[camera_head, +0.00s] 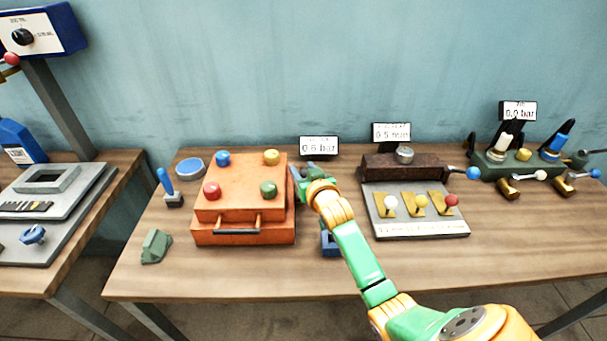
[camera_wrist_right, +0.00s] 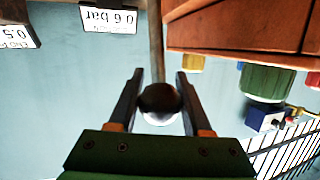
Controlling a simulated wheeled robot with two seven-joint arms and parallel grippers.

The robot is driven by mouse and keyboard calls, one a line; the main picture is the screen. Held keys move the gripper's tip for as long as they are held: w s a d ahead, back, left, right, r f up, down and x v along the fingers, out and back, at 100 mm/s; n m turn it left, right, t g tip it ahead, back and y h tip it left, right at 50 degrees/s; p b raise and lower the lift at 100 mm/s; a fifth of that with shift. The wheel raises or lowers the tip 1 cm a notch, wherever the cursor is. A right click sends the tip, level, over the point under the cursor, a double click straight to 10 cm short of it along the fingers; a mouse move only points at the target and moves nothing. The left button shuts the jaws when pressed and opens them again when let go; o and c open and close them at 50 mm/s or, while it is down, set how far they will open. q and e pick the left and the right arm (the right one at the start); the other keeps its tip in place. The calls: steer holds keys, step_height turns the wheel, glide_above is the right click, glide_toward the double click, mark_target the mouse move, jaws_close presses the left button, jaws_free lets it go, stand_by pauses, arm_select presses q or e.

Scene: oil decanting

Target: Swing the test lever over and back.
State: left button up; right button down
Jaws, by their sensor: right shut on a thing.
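My right gripper (camera_head: 308,172) is just right of the orange box (camera_head: 243,222), at the back of the table. In the right wrist view my right gripper (camera_wrist_right: 160,95) is shut on a round dark lever knob (camera_wrist_right: 160,101), with one finger on each side. A brown rod (camera_wrist_right: 155,45) runs up behind the knob in that view. In the head view the gripper and arm hide this lever. A display (camera_head: 319,147) behind it reads 0.6 bar; it also shows upside down in the wrist view (camera_wrist_right: 108,19). My left gripper is not in view.
Coloured knobs top the orange box. A blue-handled lever (camera_head: 167,184) and a green block (camera_head: 155,246) stand left of it. A grey plate (camera_head: 430,231) with brass levers lies to the right, a green valve unit (camera_head: 492,168) beyond it. The front table strip is mostly clear.

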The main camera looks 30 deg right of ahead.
steer(key=shift+w+d+r, duration=0.1)
steer(key=shift+w+d, duration=0.3)
steer(key=shift+w, duration=0.2)
steer(key=shift+f, duration=0.3)
stand_by(0.6)
steer(key=c, duration=0.6)
jaws_free()
steer(key=shift+w+d, duration=0.15)
steer(key=shift+w, duration=0.05)
steer(key=v, duration=0.7)
steer(key=shift+w, duration=0.1)
